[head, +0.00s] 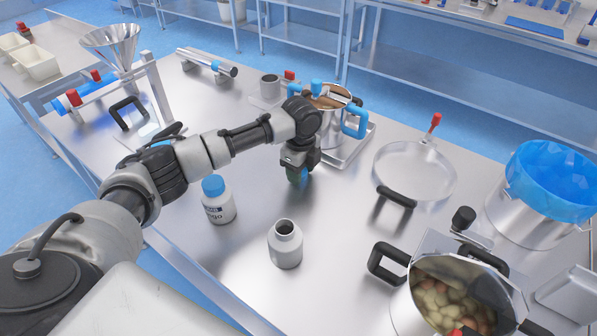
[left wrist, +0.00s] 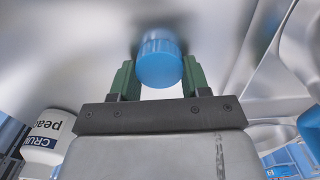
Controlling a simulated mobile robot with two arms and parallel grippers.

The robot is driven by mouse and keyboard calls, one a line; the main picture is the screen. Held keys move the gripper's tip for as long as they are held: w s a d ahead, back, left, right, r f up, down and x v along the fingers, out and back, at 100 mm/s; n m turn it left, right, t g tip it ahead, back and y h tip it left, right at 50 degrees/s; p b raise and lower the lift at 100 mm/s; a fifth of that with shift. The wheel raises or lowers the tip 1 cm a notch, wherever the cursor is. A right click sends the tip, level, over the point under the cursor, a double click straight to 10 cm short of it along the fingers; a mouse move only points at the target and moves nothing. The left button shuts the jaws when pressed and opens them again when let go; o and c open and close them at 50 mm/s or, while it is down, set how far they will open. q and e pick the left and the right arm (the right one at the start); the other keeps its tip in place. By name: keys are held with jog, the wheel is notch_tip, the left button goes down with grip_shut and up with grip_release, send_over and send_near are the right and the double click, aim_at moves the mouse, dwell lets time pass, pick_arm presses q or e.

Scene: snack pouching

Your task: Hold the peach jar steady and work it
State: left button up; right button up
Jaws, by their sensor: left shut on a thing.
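My left gripper (head: 298,172) is shut on a blue screw cap (left wrist: 160,60), held between its green-edged fingers above the steel table (head: 240,260). An open grey-white jar (head: 285,245), with a dark mouth and no cap, stands upright below and left of the gripper in the head view. A white jar (left wrist: 48,132) with a label starting "pea" shows at the left of the left wrist view, partly cut off. A second jar (head: 218,205) with a blue cap (head: 213,186) stands further left; its label ends in "go". My right gripper is not in view.
A pot (head: 328,128) with blue handles stands on a tray behind the gripper. A blue-lined pot (head: 525,220) is far right. A funnel (head: 112,42) stands back left.

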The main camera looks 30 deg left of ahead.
pick_arm(q)
jog(key=shift+r, duration=0.1)
jog(key=shift+r, duration=0.55)
notch_tip(320, 180, up, 3)
jog(key=shift+w+f+b, duration=0.1)
jog(key=shift+f+b, duration=0.1)
jog(key=shift+b, duration=0.15)
jog(key=s+d+r, duration=0.2)
jog(key=d, duration=0.1)
jog(key=s+d+r, duration=0.2)
jog(key=s+d, duration=0.1)
jog(key=s+d+r, duration=0.2)
jog(key=d+r, duration=0.1)
jog(key=shift+s+d+r+b, duration=0.1)
jog(key=shift+s+d+b, duration=0.05)
jog(key=shift+b, duration=0.2)
